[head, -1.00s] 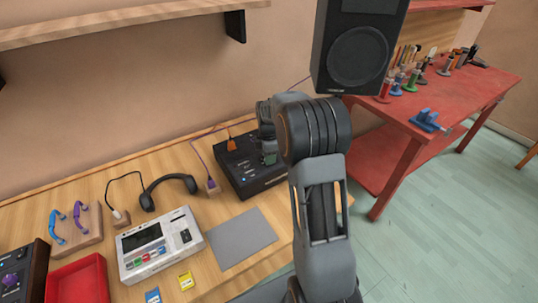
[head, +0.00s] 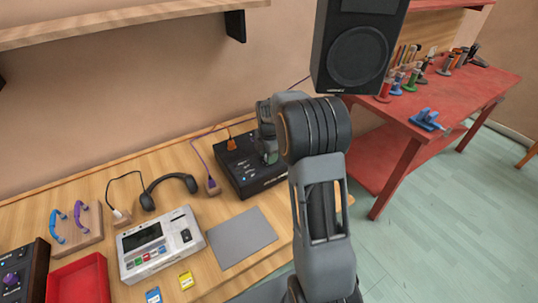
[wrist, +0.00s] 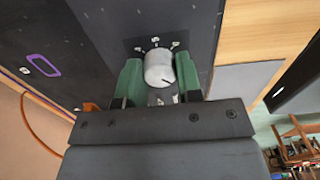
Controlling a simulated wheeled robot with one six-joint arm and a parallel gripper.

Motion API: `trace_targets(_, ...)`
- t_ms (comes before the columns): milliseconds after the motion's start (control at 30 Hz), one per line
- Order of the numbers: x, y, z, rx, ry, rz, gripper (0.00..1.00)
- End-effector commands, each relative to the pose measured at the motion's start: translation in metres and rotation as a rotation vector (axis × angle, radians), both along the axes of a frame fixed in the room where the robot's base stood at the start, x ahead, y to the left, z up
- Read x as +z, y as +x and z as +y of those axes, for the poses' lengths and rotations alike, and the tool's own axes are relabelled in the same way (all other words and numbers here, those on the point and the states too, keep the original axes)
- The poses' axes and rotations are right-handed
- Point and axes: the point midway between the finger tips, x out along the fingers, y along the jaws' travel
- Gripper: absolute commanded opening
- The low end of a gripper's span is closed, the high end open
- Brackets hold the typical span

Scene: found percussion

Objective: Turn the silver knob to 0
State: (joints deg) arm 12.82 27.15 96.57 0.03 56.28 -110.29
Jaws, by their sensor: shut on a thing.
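The silver knob (wrist: 158,66) is in the middle of the wrist view, on a black box (wrist: 190,25). A dark line on the knob points to the lower right in that view. Small white marks sit around its far side, too small to read. My gripper (wrist: 158,60) has green pads on both sides of the knob and is shut on it. In the head view the black box (head: 228,165) stands at the right of the wooden table, with my gripper (head: 268,156) over its right part. The knob is hidden there by my arm.
An orange plug (head: 231,144) is in the box's back. A grey mat (head: 242,238) lies in front. A white cassette recorder (head: 160,247), headphones (head: 168,180) and a red tray (head: 78,280) are to the left. A black speaker (head: 358,45) is above right.

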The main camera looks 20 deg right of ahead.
Motion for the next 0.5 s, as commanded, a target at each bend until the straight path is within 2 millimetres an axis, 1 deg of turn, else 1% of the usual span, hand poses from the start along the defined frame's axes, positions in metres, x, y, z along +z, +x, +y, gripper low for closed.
trace_targets(167, 0.0005, 0.0004, 0.0, 0.001, -0.001, -0.001, 0.09)
trace_targets(200, 0.0005, 0.0004, 0.0, 0.001, -0.001, -0.001, 0.37)
trace_targets(433, 0.0003, 0.0001, -0.0002, 0.0, -0.001, -0.001, 0.58)
trace_targets(500, 0.0002, 0.0001, -0.0002, 0.0, -0.001, 0.0, 0.58)
